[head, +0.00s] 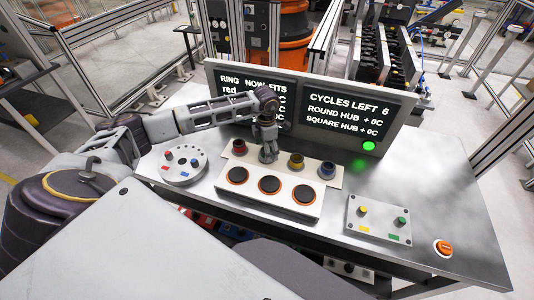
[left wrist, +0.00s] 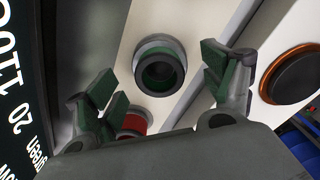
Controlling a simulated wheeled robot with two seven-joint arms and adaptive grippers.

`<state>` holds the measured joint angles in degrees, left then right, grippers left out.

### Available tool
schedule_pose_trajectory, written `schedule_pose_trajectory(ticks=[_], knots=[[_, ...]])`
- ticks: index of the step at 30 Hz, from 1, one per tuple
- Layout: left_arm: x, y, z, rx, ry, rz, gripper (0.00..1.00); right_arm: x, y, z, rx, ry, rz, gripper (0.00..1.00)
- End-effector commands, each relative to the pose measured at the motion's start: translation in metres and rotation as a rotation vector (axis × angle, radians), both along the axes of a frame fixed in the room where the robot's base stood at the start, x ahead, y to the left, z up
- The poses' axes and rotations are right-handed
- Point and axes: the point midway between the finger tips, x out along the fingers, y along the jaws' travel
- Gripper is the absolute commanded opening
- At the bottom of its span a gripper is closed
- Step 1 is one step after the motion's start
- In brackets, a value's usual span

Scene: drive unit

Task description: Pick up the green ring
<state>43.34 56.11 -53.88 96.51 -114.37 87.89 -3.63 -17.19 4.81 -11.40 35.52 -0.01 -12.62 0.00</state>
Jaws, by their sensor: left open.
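The green ring (left wrist: 160,71) sits on a post on the white strip, seen from above in the left wrist view. My left gripper (left wrist: 158,88) is open, with one finger on each side of the ring and gaps to both. In the head view my left gripper (head: 268,152) points down over the strip and hides the green ring. The red ring (head: 239,147) is to its left, and it also shows partly behind the gripper in the left wrist view (left wrist: 133,125). My right gripper is not in view.
Yellow (head: 296,160) and blue (head: 327,169) rings stand to the right. Black pads with orange rims (head: 270,185) lie in front. A round plate with pegs (head: 180,164), a small knob panel (head: 378,218) and an orange button (head: 443,247) are on the table. Screens (head: 345,115) stand behind.

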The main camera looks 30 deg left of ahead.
Motion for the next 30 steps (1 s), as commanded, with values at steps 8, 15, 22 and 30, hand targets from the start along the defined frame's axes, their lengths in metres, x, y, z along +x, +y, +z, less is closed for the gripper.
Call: schedule_pose_trajectory(ticks=[8, 15, 22, 30], knots=[[0.000, -0.001, -0.018, -0.001, 0.000, -0.001, 0.82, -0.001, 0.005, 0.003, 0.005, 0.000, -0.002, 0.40], [0.000, -0.001, -0.019, -0.001, -0.001, -0.001, 0.82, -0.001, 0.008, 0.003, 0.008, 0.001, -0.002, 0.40], [0.000, -0.001, -0.019, 0.000, 0.000, 0.000, 0.77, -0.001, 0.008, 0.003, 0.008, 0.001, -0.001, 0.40], [0.000, -0.001, -0.019, 0.000, 0.000, 0.000, 0.42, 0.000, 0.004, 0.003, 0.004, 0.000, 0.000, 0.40]])
